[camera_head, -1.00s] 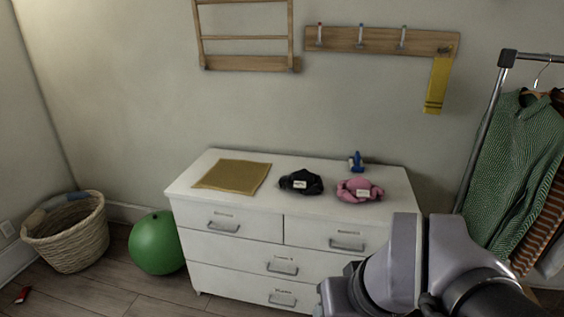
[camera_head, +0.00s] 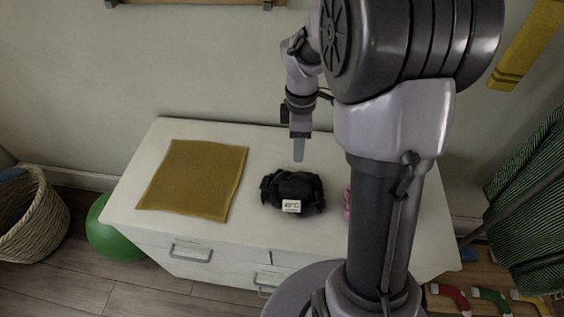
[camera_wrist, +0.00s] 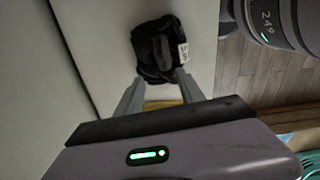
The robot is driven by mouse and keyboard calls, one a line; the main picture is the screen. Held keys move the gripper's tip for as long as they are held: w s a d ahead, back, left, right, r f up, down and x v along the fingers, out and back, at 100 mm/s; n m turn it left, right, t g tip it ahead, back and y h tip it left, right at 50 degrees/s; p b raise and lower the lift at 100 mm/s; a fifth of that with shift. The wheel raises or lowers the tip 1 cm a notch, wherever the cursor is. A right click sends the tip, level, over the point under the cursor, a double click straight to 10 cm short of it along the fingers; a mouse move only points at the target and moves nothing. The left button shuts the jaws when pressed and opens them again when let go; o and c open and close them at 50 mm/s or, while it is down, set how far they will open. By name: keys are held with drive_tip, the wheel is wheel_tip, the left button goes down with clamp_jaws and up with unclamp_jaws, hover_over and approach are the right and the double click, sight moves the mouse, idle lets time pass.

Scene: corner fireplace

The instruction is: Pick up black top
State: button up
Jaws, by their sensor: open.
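The black top (camera_head: 291,188) is a crumpled black bundle with a white tag, lying on the white dresser's top (camera_head: 250,148). In the head view my gripper (camera_head: 298,158) hangs just behind and above it, seen edge-on. In the wrist view the black top (camera_wrist: 155,50) lies just beyond the fingertips of my gripper (camera_wrist: 156,76). The two fingers are apart with nothing gripped between them. I cannot tell whether the fingertips touch the cloth.
A mustard cloth (camera_head: 193,180) lies flat to the left of the black top. A pink bundle (camera_head: 347,202) on the right is mostly hidden by my arm. A green ball (camera_head: 112,238) and a wicker basket (camera_head: 38,222) stand on the floor at left.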

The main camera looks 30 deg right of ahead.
drive_tip(key=b, duration=0.4)
hover_over(295, 181)
drive_tip(key=f, duration=1)
drive_tip(key=shift+s+d, duration=0.1)
drive_tip(key=shift+s, duration=0.15)
drive_tip(key=f+b, duration=0.3)
drive_tip(key=f, duration=0.3)
drive_tip(key=shift+w, duration=0.2)
drive_tip(key=shift+r, duration=0.15)
drive_tip(key=shift+c, duration=0.8)
clamp_jaws()
